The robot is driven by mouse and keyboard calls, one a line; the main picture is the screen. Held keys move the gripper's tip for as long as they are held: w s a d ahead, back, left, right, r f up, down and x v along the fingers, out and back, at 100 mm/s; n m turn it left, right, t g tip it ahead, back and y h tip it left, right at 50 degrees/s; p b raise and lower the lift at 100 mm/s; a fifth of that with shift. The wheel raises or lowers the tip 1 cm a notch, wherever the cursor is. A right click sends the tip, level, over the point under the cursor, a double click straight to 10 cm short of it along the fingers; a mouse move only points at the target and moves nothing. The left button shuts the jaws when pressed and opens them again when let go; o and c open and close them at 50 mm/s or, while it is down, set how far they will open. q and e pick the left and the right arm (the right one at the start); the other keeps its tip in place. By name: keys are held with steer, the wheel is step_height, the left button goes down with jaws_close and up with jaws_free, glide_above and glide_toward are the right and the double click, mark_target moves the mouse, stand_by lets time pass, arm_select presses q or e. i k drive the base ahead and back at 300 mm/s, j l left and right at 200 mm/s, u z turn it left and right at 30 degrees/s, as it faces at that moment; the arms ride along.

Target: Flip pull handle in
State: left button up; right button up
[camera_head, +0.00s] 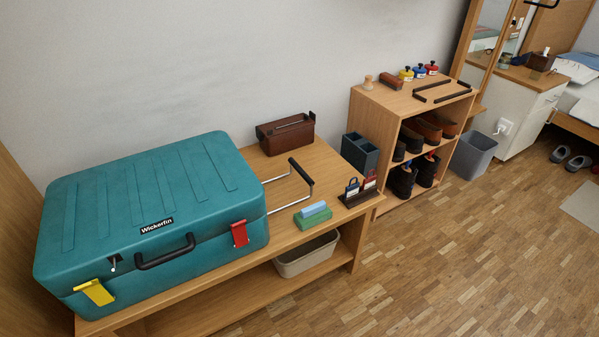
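A teal hard-shell suitcase (150,215) lies flat and closed on a wooden bench (335,190). Its pull handle (300,171) sticks out from the right end. It has two thin metal rods and a black grip bar, and it stands well out from the shell over the bench top. The front side has a black carry handle (165,252), a yellow latch (95,292) at the left and a red latch (240,233) at the right. Neither of my grippers is in view.
A brown box (286,133) stands behind the pull handle. A green-and-blue block (313,214), a small dark stand (358,192) and a dark two-part holder (360,152) are to its right. A shoe shelf (365,110) stands farther right. The floor in front is clear.

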mark_target(293, 163)
steer(key=u, duration=0.25)
steer(key=i+l+u, duration=0.15)
steer(key=l+u, duration=0.15)
steer(key=i+l+u, duration=0.15)
steer(key=l+u, duration=0.5)
steer(key=i+l+u, duration=0.1)
steer(key=l+u, duration=0.2)
steer(key=l, duration=0.9)
steer(key=i+u, duration=0.05)
